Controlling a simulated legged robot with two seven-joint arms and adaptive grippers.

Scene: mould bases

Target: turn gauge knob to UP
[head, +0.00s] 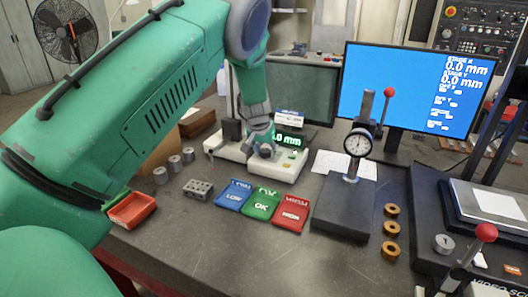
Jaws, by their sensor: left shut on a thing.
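The white digital gauge (283,172) stands on the table, left of centre, with a green lit display (289,139) reading 0.0 mm. My left gripper (264,145) reaches down from above onto the front of the gauge. It is shut on the gauge knob (266,151), a small dark round part mostly covered by the fingers. The knob's marking, including UP, cannot be read here. My right gripper is not in view.
Blue, green and red trays (262,205) lie in front of the gauge. A dial gauge stand (345,205) with a red-balled lever is to the right. Several metal rings (391,229) lie beside it. A blue monitor (400,85) stands behind. The front table area is clear.

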